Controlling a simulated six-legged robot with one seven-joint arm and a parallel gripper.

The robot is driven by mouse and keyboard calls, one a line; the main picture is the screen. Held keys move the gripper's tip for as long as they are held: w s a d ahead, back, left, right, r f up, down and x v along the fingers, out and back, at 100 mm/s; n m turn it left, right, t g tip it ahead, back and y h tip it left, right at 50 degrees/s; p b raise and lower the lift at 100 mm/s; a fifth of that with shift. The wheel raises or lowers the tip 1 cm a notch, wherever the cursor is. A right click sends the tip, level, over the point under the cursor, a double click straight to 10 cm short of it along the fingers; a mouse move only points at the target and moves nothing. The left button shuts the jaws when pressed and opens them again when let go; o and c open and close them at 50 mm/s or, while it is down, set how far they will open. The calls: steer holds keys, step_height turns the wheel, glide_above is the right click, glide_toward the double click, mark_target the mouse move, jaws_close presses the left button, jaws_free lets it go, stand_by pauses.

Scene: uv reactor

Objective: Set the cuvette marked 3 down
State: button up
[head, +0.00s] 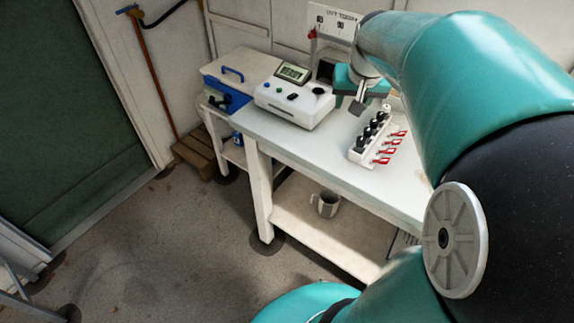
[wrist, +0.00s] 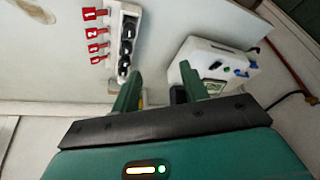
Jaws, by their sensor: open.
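A white rack (head: 356,157) stands on the bench with a row of black-capped cuvettes (head: 367,132) upright in it. Red tags (head: 389,148) lie along its right side. In the wrist view the rack (wrist: 117,15) is at the upper left, with the red tags (wrist: 97,47) beside it. The top tag seems to read 1; I cannot tell for sure which cuvette is marked 3. My gripper (head: 358,106) is above the bench, just behind the rack. In the wrist view its two fingers (wrist: 160,92) are apart with no cuvette between them.
A white instrument (head: 293,105) with a green display stands left of the rack. A grey mug (head: 327,204) sits on the lower shelf. The bench top (head: 310,145) in front of the instrument is clear.

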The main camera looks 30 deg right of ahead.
steer(key=s+a+n+y, duration=0.1)
steer(key=s+a+n, duration=0.2)
steer(key=a, duration=0.9)
steer(key=s+a+n+t+y, duration=0.1)
steer(key=s+a+n, duration=0.2)
steer(key=s+a, duration=0.5)
steer(key=a, duration=0.4)
steer(key=shift+s+f, duration=0.3)
steer(key=shift+f, duration=0.05)
